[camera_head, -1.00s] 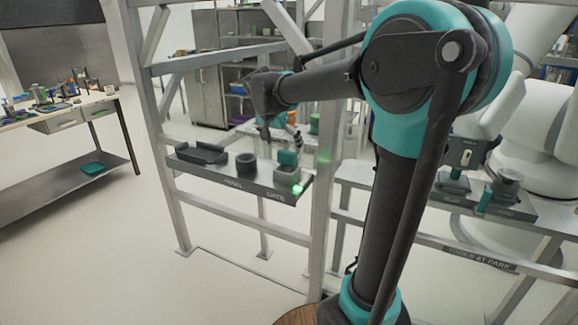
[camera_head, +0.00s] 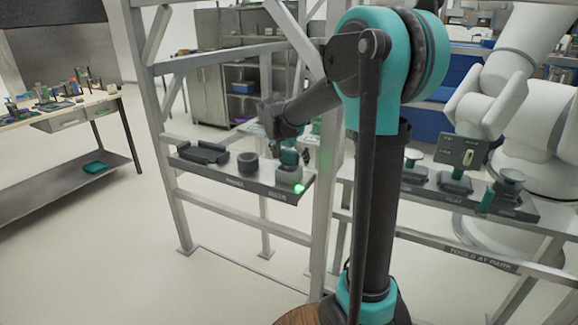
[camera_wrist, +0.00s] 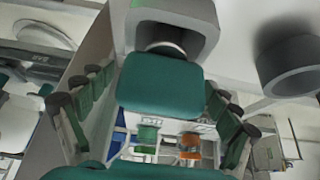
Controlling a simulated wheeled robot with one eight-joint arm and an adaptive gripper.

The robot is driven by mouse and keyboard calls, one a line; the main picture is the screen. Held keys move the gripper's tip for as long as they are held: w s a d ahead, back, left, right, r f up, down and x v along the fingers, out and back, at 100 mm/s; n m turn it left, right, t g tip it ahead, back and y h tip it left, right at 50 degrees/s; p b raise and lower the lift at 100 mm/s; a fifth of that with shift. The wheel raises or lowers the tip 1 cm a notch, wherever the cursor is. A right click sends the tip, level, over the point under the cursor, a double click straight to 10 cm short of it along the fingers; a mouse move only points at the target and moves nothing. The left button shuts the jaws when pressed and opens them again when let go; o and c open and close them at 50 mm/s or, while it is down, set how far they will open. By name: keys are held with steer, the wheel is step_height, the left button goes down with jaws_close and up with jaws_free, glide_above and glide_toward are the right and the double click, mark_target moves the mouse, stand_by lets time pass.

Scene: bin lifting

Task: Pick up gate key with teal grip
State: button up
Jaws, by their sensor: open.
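The gate key's teal grip (camera_wrist: 160,86) fills the middle of the wrist view, with a short pale neck going into a grey holder (camera_wrist: 185,14). In the head view the teal grip (camera_head: 290,157) stands above that holder (camera_head: 289,176) at the shelf's right end. My gripper (camera_wrist: 160,78) is open, one finger on each side of the grip, with gaps visible on both sides. In the head view my gripper (camera_head: 284,143) is right at the key, and partly covers it.
A dark ring (camera_head: 247,162) and a dark tray (camera_head: 203,153) stand to the left on the same shelf (camera_head: 228,181). The ring also shows at the wrist view's upper right (camera_wrist: 288,52). A frame post (camera_head: 324,150) rises close to the right of the key.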

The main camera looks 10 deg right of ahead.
steer(key=c, duration=1.5)
steer(key=shift+o, duration=0.2)
steer(key=shift+r, duration=0.1)
step_height(320, 180, up, 20)
steer(key=shift+r, duration=2.9)
